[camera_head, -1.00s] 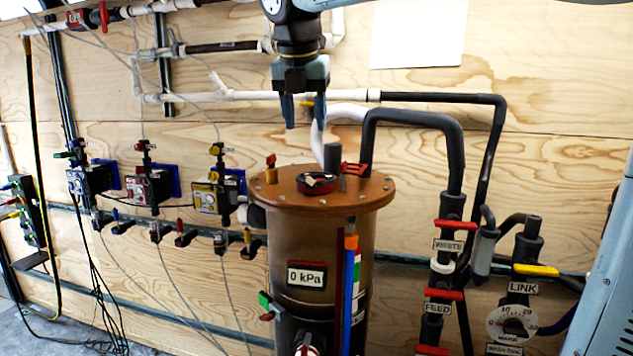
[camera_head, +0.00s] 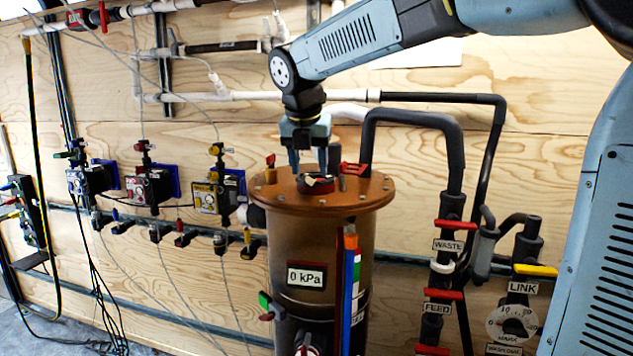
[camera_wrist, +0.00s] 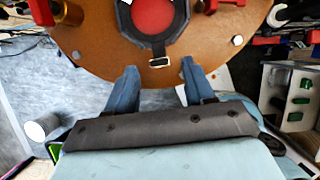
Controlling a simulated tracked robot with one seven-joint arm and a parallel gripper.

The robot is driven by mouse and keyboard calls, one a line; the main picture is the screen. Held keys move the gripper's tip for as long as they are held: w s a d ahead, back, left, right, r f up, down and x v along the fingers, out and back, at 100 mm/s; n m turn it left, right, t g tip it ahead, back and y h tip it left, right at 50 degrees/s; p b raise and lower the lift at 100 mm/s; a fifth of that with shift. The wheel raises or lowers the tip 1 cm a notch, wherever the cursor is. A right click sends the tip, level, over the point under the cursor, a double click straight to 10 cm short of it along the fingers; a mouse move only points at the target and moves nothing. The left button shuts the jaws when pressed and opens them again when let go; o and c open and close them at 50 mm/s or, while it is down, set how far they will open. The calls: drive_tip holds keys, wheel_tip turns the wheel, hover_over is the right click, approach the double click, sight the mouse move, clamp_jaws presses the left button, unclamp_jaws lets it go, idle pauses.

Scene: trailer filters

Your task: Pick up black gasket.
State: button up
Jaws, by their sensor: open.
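The black gasket (camera_wrist: 181,27) is a dark ring around a red disc (camera_wrist: 152,14) in the wrist view, its top cut off by the frame edge. A tab with a pale rectangle sticks out from its near side. In the head view the gasket (camera_head: 318,182) lies on the brown round lid (camera_head: 360,197) of the filter housing, partly hidden by the fingers. My gripper (camera_head: 308,168) points down just above it, fingers apart with nothing between them. In the wrist view my gripper (camera_wrist: 159,68) has its fingertips either side of the tab's line; contact cannot be told.
A red clip (camera_head: 355,169) and a thick black hose (camera_head: 412,118) stand right of the gasket. A red-and-orange valve (camera_head: 270,168) stands on the lid's left. White and black piping (camera_head: 250,97) runs along the wall behind. Bolts ring the lid.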

drive_tip(key=shift+x, duration=1.2)
drive_tip(key=shift+c, duration=0.3)
clamp_jaws()
